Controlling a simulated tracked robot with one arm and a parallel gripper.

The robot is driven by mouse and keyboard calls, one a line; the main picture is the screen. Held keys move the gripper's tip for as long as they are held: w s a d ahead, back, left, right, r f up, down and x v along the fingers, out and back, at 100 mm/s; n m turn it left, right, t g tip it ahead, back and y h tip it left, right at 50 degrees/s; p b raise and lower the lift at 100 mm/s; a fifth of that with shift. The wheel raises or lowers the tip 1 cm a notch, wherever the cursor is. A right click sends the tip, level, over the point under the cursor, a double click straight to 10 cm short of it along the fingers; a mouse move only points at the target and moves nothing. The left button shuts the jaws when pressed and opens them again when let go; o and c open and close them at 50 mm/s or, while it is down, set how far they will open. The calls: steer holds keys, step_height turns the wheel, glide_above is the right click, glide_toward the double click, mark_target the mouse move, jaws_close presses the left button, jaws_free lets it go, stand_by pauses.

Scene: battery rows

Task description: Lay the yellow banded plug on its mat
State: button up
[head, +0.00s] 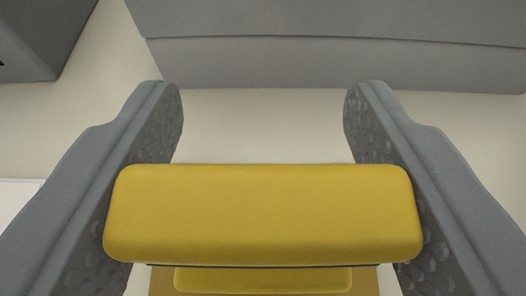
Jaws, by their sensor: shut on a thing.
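The yellow plug (263,214) fills the lower middle of the head view, a wide rounded block lying across the picture. A dark line runs under its front edge, and a smaller yellow part (263,279) shows below it. My gripper (263,115) has one grey finger on each side, and it is shut on the plug, which spans the gap between the textured inner faces. The fingertips reach beyond the plug. I cannot make out a band on the plug, and I cannot pick out its mat for certain.
A large grey block (340,65) with a seam stands across the top, ahead of the fingertips. Another dark grey block (40,40) stands at the top left. A white flat edge (18,205) shows at the left. Pale floor (265,125) lies clear between the fingers.

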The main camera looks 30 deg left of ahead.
steer(key=o, duration=1)
steer(key=shift+s+d+r, duration=0.2)
steer(key=shift+s+r, duration=0.1)
steer(key=shift+s, duration=0.1)
steer(key=p+v, duration=0.1)
steer(key=v, duration=1)
steer(key=shift+p, duration=0.3)
